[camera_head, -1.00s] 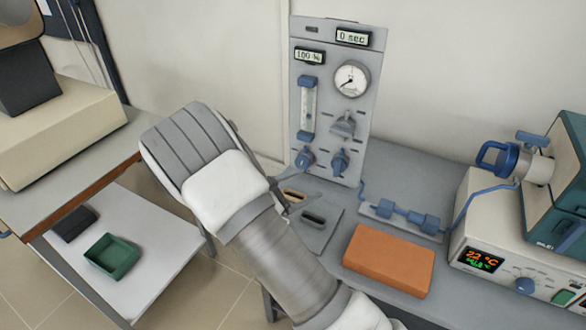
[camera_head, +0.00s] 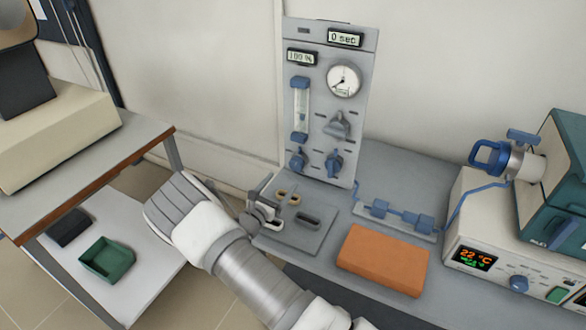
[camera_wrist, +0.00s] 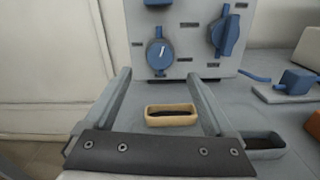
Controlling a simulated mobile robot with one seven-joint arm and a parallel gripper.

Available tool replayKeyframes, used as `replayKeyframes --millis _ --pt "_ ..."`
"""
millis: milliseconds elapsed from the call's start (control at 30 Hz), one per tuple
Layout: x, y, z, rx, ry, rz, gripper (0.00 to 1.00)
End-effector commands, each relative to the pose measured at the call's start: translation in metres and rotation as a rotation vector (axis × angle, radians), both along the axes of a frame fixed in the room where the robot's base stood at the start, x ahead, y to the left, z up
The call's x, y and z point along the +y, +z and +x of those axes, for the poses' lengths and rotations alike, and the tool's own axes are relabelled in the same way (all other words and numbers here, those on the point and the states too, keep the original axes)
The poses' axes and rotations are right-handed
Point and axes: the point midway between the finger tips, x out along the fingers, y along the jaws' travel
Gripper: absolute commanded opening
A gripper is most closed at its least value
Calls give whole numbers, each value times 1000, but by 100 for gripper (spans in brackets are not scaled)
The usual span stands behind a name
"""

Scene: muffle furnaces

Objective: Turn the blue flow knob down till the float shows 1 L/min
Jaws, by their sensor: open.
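The grey flow panel (camera_head: 318,60) stands upright against the wall. Its clear flow tube (camera_head: 301,108) has blue end caps; the float's level is too small to read. A round blue flow knob (camera_head: 298,160) with a white pointer line sits below the tube; the line is nearly upright, tipped slightly right, in the wrist view (camera_wrist: 160,53). A second blue knob (camera_head: 333,163) sits to its right, with a larger handle in the wrist view (camera_wrist: 225,35). My gripper (camera_head: 266,206) is open and empty, apart from the panel, its fingers (camera_wrist: 160,77) pointing toward the round knob.
A grey plate with slots (camera_head: 300,235) lies on the bench under my gripper; a tan-rimmed slot (camera_wrist: 172,116) shows between the fingers. An orange block (camera_head: 383,260) and a furnace controller (camera_head: 510,245) stand to the right. Blue tubing fittings (camera_head: 400,216) lie near the panel.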

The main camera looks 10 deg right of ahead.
Motion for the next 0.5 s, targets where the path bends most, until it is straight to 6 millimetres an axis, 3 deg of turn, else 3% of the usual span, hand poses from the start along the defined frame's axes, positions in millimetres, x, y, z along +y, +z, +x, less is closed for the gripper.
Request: replayKeyframes --millis 200,500 --pt "-29 -1 38 -1 -3 2 89" --pt "-49 0 68 0 -1 1 89"
